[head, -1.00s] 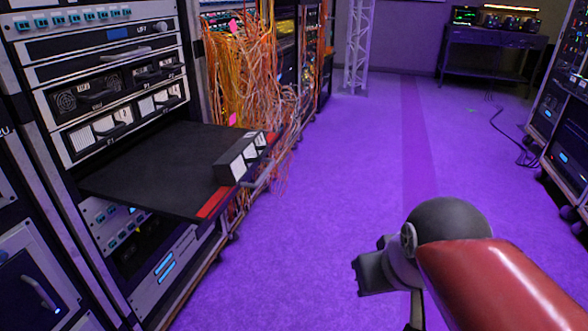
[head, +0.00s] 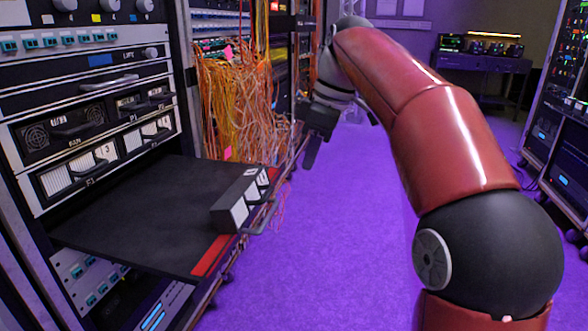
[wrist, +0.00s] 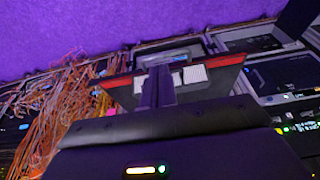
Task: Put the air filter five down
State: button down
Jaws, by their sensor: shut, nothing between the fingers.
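A dark filter block with white pleated faces and a grey handle, seemingly the air filter (head: 236,203), lies on a black pull-out shelf (head: 130,225) near its red-marked front edge. Its number cannot be read. My gripper (head: 311,152) is beyond the shelf's right end in the head view, apart from the filter, and looks empty. In the wrist view, my gripper (wrist: 158,86) shows its fingers together, in front of the shelf. The white filter faces (wrist: 195,74) show behind and beside them, partly hidden by the fingers.
A rack row with fan and filter slots (head: 95,160) stands left, behind the shelf. Tangled orange cables (head: 235,100) hang beyond the shelf, close to my gripper. More racks (head: 555,140) stand right. The purple aisle floor (head: 330,260) is clear.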

aim_at(252, 195)
jog(key=w+a+f+b, duration=0.2)
jog(key=a+f, duration=0.4)
jog(key=f, duration=0.2)
jog(key=shift+f, duration=0.2)
jog(key=shift+w+a, duration=0.1)
